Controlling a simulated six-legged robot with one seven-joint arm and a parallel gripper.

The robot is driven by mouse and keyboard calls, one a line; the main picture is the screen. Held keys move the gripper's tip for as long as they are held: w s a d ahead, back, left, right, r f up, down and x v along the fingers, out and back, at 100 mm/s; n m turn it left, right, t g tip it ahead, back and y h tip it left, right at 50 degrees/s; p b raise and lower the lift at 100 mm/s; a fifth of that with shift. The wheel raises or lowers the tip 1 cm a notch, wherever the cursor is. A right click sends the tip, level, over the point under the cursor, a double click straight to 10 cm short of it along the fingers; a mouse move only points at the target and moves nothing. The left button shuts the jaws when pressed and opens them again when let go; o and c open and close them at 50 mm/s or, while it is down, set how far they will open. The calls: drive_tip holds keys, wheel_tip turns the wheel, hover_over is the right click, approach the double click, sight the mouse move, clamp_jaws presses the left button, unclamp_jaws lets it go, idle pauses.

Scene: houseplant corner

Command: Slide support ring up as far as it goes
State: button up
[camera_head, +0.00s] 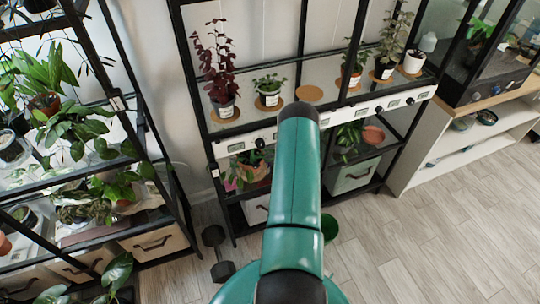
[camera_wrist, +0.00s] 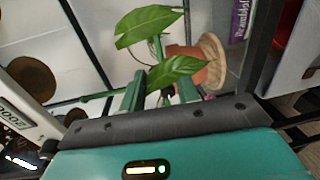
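My gripper (camera_wrist: 161,88) reaches up from the teal wrist with its two dark green fingers apart. A potted plant with broad green leaves (camera_wrist: 150,24) lies just beyond them in the wrist view. The plant's terracotta pot (camera_wrist: 188,68) is to the right of the fingers, against a tan saucer (camera_wrist: 214,62). A thin green rod (camera_wrist: 100,96) shows left of the fingers. I cannot make out the support ring. In the head view my arm hides the gripper.
Black shelving with white label rails (camera_head: 400,98) surrounds the arm. Potted plants stand above, including a dark red one (camera_head: 222,75). A grey box (camera_head: 352,176) is on the lower shelf. A dumbbell (camera_head: 217,252) and a green bucket (camera_head: 329,227) stand on the floor. Floor at right is clear.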

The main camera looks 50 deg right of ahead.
drive_tip(key=x, duration=1)
drive_tip(key=shift+w+d, duration=0.15)
drive_tip(key=shift+w, duration=0.2)
clamp_jaws()
